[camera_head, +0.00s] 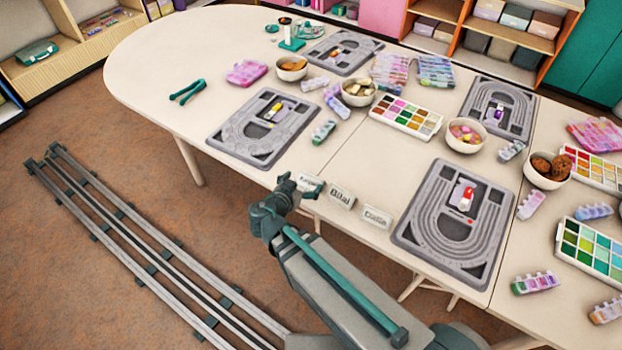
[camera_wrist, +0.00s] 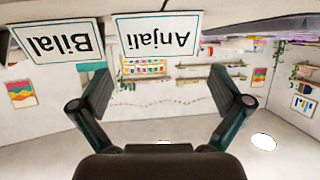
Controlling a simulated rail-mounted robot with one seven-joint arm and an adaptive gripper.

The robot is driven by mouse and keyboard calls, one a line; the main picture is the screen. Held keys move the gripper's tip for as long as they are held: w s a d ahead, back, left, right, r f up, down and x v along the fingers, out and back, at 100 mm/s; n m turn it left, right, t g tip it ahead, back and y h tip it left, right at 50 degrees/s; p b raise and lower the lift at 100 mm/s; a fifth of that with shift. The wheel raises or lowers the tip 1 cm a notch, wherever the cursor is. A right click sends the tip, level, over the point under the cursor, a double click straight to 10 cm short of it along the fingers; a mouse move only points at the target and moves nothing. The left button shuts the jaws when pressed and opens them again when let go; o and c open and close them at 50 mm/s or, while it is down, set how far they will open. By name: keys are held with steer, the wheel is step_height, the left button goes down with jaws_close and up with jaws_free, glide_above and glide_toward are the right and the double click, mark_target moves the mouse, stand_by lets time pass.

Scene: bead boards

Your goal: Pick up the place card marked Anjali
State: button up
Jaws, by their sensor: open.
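The white place card marked Anjali (camera_wrist: 158,45) shows upside down in the wrist view, ahead of my gripper (camera_wrist: 163,86). Its two fingers are spread wide with nothing between them, and the card appears beyond their tips. In the head view, my gripper (camera_head: 297,190) is at the table's front edge by the leftmost card (camera_head: 307,180), which it partly covers, so its name is hard to read there. The card marked Bilal (camera_head: 341,196) stands just right of it and also shows in the wrist view (camera_wrist: 52,45).
A third card (camera_head: 377,217) stands right of Bilal, beside a grey bead board (camera_head: 410,240). Another bead board (camera_head: 225,135) lies to the left behind the cards. A small bead box (camera_head: 323,132) and bowls are farther back.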

mark_target(310, 175)
steer(key=p+x, duration=0.2)
steer(key=x, duration=0.2)
steer(key=shift+w+r, duration=0.1)
steer(key=shift+r, duration=0.05)
steer(key=shift+w+d+f+p, duration=0.3)
steer(key=shift+w+f+p, duration=0.05)
steer(key=c, duration=0.4)
